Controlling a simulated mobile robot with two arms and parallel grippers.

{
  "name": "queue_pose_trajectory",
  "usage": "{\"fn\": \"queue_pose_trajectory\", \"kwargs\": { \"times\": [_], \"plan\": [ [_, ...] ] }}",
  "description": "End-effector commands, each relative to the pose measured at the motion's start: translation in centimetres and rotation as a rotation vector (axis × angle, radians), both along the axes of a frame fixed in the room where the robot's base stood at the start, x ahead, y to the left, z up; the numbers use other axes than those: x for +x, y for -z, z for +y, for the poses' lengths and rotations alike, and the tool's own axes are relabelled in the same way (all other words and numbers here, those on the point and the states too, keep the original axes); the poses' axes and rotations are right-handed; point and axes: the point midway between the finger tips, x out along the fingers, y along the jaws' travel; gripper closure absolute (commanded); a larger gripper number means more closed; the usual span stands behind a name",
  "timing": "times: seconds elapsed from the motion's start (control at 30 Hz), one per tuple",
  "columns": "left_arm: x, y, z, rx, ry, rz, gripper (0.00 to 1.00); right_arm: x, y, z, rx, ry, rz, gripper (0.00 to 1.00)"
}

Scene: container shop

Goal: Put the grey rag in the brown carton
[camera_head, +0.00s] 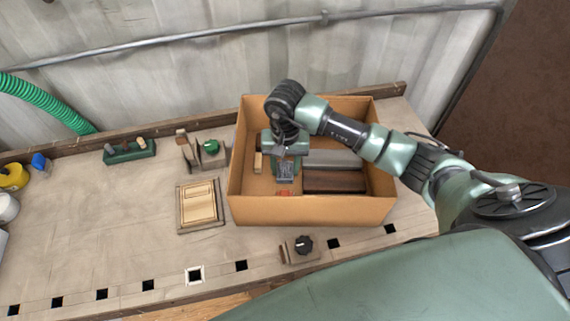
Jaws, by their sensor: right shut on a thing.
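The brown carton (312,211) stands open on the workbench, right of the middle. My right gripper (285,178) points down inside it, in the left half, between the carton's walls. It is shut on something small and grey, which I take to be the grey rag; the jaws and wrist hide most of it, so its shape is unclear. A small red patch (284,193) shows just below the jaws. My left gripper is not in view.
Inside the carton are a grey piece (335,157), a dark brown piece (335,180) and a small tan block (258,162). A wooden tray (181,222) lies left of the carton. A black knob (304,244) sits in front. The bench's left middle is clear.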

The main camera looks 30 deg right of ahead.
Motion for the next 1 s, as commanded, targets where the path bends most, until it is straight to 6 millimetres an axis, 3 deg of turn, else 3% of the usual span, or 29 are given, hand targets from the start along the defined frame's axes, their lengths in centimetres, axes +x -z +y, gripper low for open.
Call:
{"fn": "queue_pose_trajectory", "kwargs": {
  "times": [0.33, 0.37, 0.4, 0.8, 1.0],
  "plan": [
    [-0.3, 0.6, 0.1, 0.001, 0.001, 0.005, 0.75, 0.1, 0.4, 0.0, -0.001, 0.000, -0.003, 0.97],
    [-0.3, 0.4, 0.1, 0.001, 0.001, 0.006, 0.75, 0.1, 0.3, 0.0, 0.000, 0.000, -0.004, 0.54],
    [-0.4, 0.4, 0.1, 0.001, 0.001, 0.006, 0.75, 0.1, 0.2, 0.0, 0.001, 0.000, -0.003, 0.50],
    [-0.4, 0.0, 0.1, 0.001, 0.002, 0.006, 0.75, 0.1, -0.4, 0.0, 0.001, 0.000, -0.003, 0.50],
    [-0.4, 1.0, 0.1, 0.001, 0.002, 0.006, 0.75, 0.3, -3.7, -0.1, -0.001, -0.001, -0.010, 0.50]
  ]
}}
